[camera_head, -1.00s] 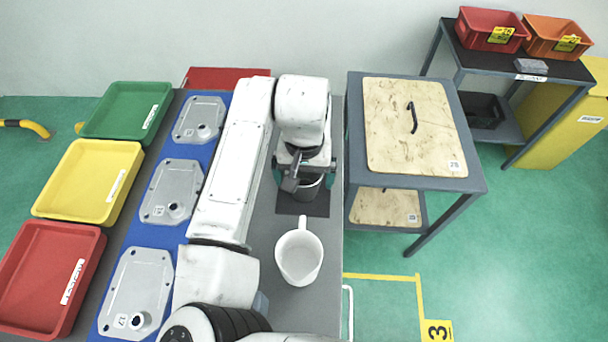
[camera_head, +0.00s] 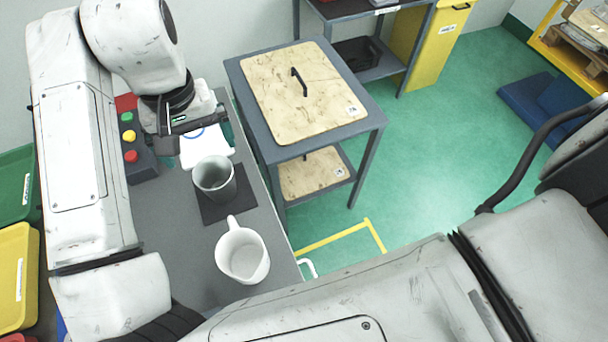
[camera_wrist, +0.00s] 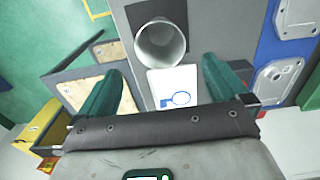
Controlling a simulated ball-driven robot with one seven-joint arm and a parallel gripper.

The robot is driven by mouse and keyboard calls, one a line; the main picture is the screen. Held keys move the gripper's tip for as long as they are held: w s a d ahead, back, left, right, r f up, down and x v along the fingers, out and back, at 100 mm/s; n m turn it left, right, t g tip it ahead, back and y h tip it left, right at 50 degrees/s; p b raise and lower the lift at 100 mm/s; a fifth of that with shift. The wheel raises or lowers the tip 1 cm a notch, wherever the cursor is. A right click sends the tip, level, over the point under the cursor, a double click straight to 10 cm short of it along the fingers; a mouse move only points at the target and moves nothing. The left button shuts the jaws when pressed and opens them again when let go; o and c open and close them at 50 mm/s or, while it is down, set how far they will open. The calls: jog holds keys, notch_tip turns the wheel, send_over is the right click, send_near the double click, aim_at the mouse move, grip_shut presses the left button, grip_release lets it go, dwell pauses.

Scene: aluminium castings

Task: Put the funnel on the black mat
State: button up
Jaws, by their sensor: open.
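A grey, wide-mouthed, cup-like vessel (camera_head: 214,180), the only thing here that could be the funnel, stands upright on the black mat (camera_head: 238,208). Its lower end is hidden by its own wall in the wrist view (camera_wrist: 160,46), and no stem shows. The mat's edges show around its base. My gripper (camera_head: 200,138) is open and empty, behind the funnel and apart from it, above a white sheet with a blue drawing (camera_head: 206,150). In the wrist view its green fingers (camera_wrist: 163,72) are spread wide, with the funnel beyond them.
A white jug (camera_head: 242,254) stands in front of the mat, near the bench's right edge. A button box (camera_head: 134,150) with coloured buttons is left of the sheet. A side table with a wooden lid (camera_head: 300,92) stands right of the bench.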

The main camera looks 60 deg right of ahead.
jog(key=s+d+f+n+t+h, duration=0.1)
jog(key=s+d+f+t+h, duration=0.15)
jog(key=d, duration=0.75)
jog(key=s+d+f+n+t+h, duration=0.1)
jog(key=d+f+h, duration=0.2)
jog(key=d, duration=0.6)
jog(key=s+a+f+n+g+y, duration=0.1)
jog(key=s+a+f+n+y, duration=0.1)
jog(key=s+a+f, duration=0.3)
jog(key=s+a+f+n+g+y, duration=0.1)
jog(key=s+a+f, duration=0.5)
jog(key=s+f, duration=0.6)
jog(key=s+n+y, duration=0.1)
jog(key=s+y, duration=0.1)
jog(key=shift+s+a+f+n, duration=0.2)
jog(key=shift+s+n, duration=0.1)
jog(key=shift+n, duration=0.1)
jog(key=shift+g, duration=0.25)
